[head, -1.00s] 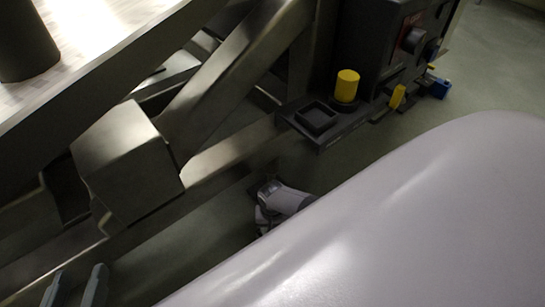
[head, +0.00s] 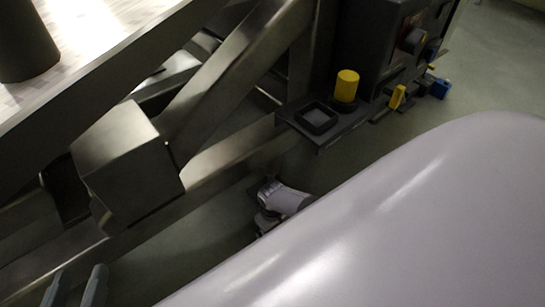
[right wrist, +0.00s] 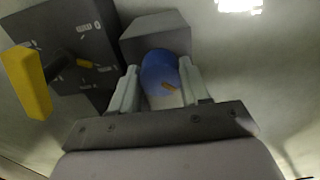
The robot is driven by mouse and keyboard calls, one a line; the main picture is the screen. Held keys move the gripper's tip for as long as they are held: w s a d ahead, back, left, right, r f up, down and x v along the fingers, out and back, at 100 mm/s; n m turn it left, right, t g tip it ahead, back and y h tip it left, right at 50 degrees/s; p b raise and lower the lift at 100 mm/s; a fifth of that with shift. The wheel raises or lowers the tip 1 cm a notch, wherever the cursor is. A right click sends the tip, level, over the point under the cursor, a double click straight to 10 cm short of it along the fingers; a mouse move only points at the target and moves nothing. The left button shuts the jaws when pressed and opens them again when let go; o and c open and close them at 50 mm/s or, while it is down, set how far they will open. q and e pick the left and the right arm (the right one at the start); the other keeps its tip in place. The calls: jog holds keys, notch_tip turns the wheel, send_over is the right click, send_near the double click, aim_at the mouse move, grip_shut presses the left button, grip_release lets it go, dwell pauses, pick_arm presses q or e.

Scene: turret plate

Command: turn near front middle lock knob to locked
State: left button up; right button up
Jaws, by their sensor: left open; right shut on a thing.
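In the right wrist view my right gripper (right wrist: 160,88) is shut on a round blue knob (right wrist: 158,66). Which way the yellow mark counts as locked I cannot tell. The right gripper does not show in the head view. My left gripper (head: 75,287) is open and empty at the bottom left of the head view, partly cut off.
The wrist view has a dark marked panel (right wrist: 95,25) with a yellow handle (right wrist: 28,82) left of the knob. The head view has a dark box (head: 375,45), a yellow cylinder (head: 347,85), a blue part (head: 440,88) and metal beams (head: 235,70) under a table top (head: 95,40).

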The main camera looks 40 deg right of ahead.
dwell(0.4)
jog(key=o, duration=1.1)
jog(key=shift+c, duration=0.2)
pick_arm(q)
jog(key=shift+r, duration=0.1)
pick_arm(e)
jog(key=shift+r, duration=0.1)
jog(key=shift+r+p, duration=0.3)
jog(key=shift+p, duration=0.05)
notch_tip(320, 180, up, 5)
jog(key=p, duration=0.4)
jog(key=shift+r+p, duration=0.65)
jog(key=shift+p, duration=0.15)
pick_arm(q)
jog(key=d+n+g, duration=0.1)
jog(key=d+g+h, duration=0.1)
jog(key=d, duration=0.1)
jog(key=shift+w+d+n, duration=0.15)
jog(key=shift+w+n, duration=0.25)
